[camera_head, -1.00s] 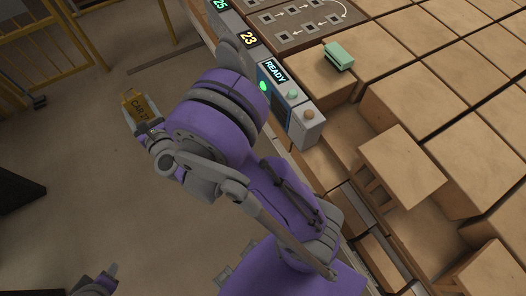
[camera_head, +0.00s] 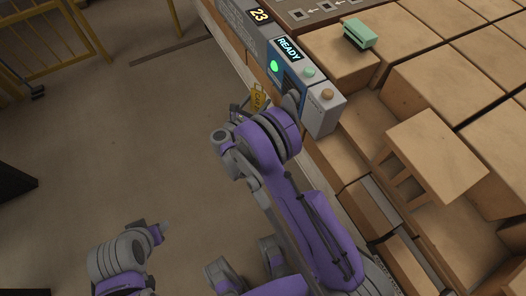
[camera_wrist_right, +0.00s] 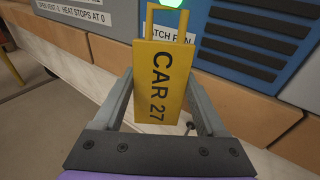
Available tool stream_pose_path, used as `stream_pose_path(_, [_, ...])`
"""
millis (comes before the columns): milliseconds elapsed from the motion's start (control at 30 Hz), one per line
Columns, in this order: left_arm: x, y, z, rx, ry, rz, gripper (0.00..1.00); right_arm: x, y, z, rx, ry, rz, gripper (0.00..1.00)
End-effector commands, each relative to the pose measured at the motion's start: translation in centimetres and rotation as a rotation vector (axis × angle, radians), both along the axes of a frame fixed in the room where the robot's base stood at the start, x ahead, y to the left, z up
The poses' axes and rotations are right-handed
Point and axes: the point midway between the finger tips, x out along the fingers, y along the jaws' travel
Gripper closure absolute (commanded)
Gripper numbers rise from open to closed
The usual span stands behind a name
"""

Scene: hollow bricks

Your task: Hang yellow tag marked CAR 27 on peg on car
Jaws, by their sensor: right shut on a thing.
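The yellow tag (camera_wrist_right: 158,85) marked CAR 27 is in my right gripper. In the right wrist view it stands between the two grey fingers (camera_wrist_right: 162,112), its open loop at the top. In the head view the tag (camera_head: 258,98) is small and partly hidden by my right gripper (camera_head: 250,108), beside the blue panel's low side. A small dark-tipped peg (camera_wrist_right: 189,127) shows just right of the tag's lower edge in the wrist view; the tag is not on it. My left gripper (camera_head: 164,227) is at lower left, over the floor; its jaws are too small to read.
The blue and grey control panel (camera_head: 290,75) shows READY, a green light and the number 23. A yellow railing (camera_head: 45,50) stands upper left.

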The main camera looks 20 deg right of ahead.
Motion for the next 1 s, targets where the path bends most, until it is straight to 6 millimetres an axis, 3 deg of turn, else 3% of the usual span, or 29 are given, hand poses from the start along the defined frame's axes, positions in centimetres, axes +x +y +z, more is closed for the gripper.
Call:
stream_pose_path(33, [-0.1,0.0,-2.6,0.000,0.008,0.000,0.50,0.1,-0.2,-4.6,0.010,0.010,-0.064,0.82])
stream_pose_path(200, [0.0,0.0,-7.3,0.000,0.024,0.000,0.50,-0.9,-0.6,-14.5,0.042,0.027,-0.276,0.82])
stream_pose_path(300, [0.2,0.0,-9.6,0.000,0.032,0.000,0.50,-1.8,-0.5,-19.3,0.059,0.032,-0.379,0.82])
stream_pose_path(400, [0.3,0.0,-11.2,0.000,0.038,0.000,0.50,-2.6,-0.4,-22.9,0.073,0.033,-0.459,0.82])
stream_pose_path(600, [0.5,0.0,-12.7,0.000,0.043,0.000,0.50,-3.7,-0.1,-26.2,0.089,0.032,-0.545,0.82])
stream_pose_path(1000, [0.4,0.0,-12.2,0.000,0.041,0.000,0.50,-3.8,-1.7,-26.5,0.090,0.031,-0.556,0.82])
